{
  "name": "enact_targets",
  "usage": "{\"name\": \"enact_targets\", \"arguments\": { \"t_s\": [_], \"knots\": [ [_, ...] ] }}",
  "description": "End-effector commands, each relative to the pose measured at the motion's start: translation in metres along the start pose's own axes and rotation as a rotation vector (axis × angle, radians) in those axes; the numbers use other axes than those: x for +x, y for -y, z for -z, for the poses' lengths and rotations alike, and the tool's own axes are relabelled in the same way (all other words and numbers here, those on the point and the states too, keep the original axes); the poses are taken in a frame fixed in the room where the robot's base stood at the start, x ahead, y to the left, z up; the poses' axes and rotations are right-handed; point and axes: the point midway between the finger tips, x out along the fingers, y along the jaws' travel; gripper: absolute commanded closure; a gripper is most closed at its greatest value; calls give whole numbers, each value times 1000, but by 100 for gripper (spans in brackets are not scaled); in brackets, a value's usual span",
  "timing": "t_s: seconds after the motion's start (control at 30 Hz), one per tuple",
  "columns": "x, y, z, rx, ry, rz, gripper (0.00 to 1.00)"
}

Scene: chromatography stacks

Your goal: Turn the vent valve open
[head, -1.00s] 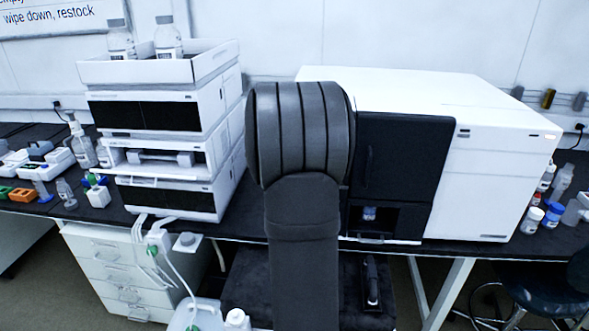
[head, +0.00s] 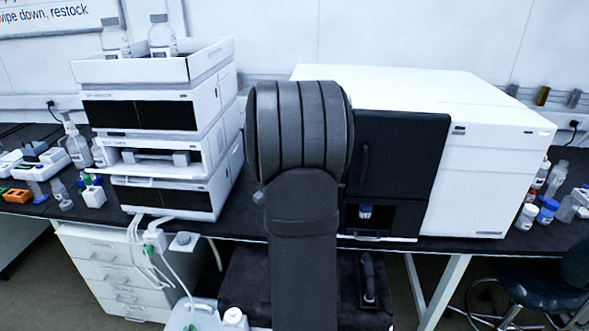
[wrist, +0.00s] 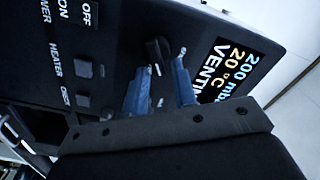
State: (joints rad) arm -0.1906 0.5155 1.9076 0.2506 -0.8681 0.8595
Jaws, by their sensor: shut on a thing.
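In the wrist view, a dark control panel (wrist: 115,25) fills the upper part, rotated on its side. A black knob (wrist: 157,48), which looks like the vent valve, stands out from it. My gripper (wrist: 166,64) has two blue fingers, one on each side of the knob, and is shut on it. The knob's exact turn angle is hard to read. In the head view my own arm hides the gripper and knob.
Small switches (wrist: 84,69) labelled power and heater sit left of the fingers. In the head view, a white instrument stack (head: 150,150) stands left and a large white-and-black instrument (head: 480,170) right. Bottles (head: 545,212) crowd the right bench end.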

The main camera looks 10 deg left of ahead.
Motion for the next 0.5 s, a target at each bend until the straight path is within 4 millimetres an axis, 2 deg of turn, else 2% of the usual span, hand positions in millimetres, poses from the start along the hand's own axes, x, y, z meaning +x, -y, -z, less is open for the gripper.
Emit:
{"name": "enact_targets", "arguments": {
  "t_s": [0.5],
  "knots": [
    [0,-8,-2,419,0,-2,98]
  ]
}}
